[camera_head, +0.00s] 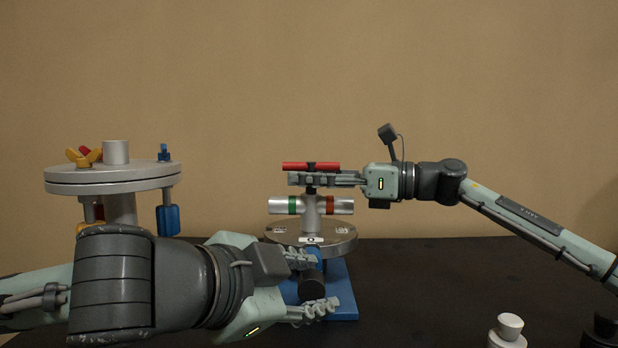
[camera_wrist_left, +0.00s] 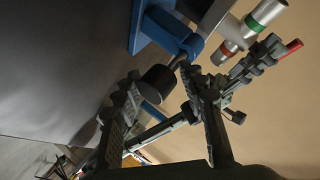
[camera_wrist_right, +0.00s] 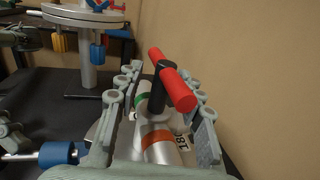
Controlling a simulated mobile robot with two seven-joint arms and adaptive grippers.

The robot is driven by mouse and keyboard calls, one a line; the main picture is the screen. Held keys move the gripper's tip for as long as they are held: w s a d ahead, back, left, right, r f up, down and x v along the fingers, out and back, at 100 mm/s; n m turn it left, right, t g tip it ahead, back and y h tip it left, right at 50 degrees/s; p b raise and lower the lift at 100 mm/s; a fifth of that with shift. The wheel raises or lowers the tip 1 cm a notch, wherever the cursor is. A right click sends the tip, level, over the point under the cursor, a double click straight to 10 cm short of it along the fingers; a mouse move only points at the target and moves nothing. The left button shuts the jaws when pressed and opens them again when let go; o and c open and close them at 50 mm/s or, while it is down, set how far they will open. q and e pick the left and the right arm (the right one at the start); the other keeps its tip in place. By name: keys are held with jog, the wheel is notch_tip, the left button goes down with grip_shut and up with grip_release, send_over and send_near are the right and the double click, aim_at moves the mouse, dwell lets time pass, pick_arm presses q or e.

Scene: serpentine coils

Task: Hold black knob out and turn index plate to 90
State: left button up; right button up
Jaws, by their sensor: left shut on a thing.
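The black knob (camera_head: 311,287) sticks out of the front of the blue base (camera_head: 343,290). My left gripper (camera_head: 308,284) is shut on it, with one finger on each side; the knob (camera_wrist_left: 157,84) also shows between the fingers in the left wrist view. The round grey index plate (camera_head: 340,243) lies above the base and bears small white labels, too small to read. On it stands a silver post with a green- and red-banded crossbar (camera_head: 313,205) and a red handle (camera_head: 310,166) on a black stem. My right gripper (camera_wrist_right: 160,108) is open, its fingers apart on either side of the stem.
A grey flanged vessel (camera_head: 112,180) with yellow, red and blue fittings stands at the left, behind my left arm. A white knobbed object (camera_head: 508,329) stands at the front right. The dark table is clear between it and the blue base.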

grip_shut()
dwell(0.6)
